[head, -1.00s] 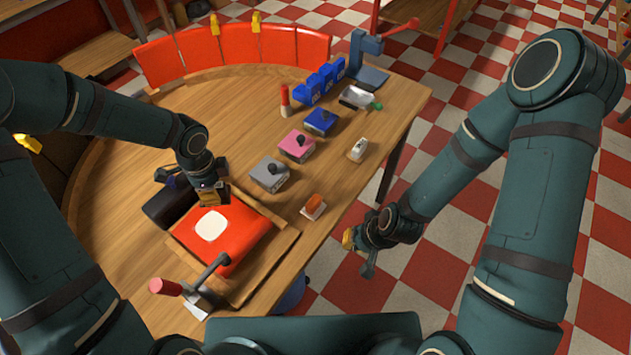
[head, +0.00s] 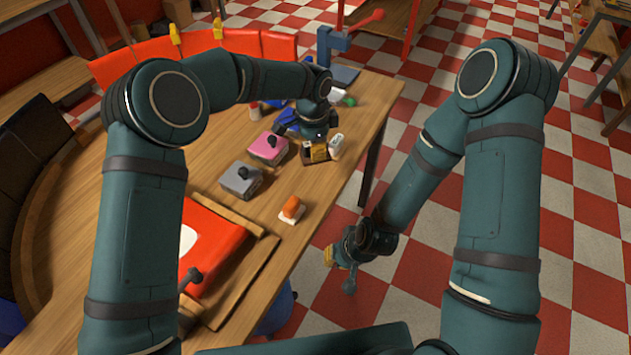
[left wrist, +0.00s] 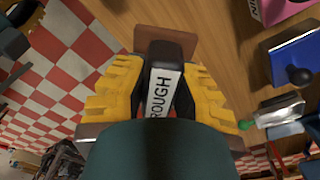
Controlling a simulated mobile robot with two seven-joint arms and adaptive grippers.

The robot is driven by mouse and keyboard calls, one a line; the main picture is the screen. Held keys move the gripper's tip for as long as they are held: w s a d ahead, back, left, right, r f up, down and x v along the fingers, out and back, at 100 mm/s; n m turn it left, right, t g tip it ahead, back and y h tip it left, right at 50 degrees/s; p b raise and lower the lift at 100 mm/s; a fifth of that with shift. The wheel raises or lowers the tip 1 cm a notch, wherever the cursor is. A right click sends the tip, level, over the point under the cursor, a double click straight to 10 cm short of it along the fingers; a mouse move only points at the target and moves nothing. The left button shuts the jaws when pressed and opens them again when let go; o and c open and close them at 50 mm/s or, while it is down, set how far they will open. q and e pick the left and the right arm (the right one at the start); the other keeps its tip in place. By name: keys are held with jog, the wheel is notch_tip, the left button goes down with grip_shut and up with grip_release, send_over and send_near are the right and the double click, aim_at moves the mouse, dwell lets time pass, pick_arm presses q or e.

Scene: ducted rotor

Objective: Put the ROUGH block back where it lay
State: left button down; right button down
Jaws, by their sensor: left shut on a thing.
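The ROUGH block (left wrist: 163,92) has a dark grip with a white label reading ROUGH and a brown part at its far end. My left gripper (left wrist: 160,88) is shut on it, with yellow fingers on both sides. I cannot tell whether the held block touches the table. My right gripper (head: 332,257) hangs off the table's right side; its fingers are too small to read.
The pink block (head: 268,148), grey block (head: 241,179) and orange block (head: 292,209) stand on the wooden table. A red pad (head: 215,245) lies at the front. Bare table lies between the orange block and my left gripper.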

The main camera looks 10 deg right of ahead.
aim_at(316, 181)
pick_arm(q)
notch_tip(316, 181, down, 10)
jog(key=shift+r, duration=0.1)
dwell(0.4)
jog(key=shift+b, duration=0.4)
jog(key=c, duration=0.9)
grip_release()
jog(key=shift+f, duration=0.2)
jog(key=shift+r, duration=0.1)
notch_tip(316, 181, up, 12)
jog(key=shift+w+a+r+p, duration=0.1)
jog(key=shift+a+p, duration=0.05)
jog(key=shift+p, duration=0.3)
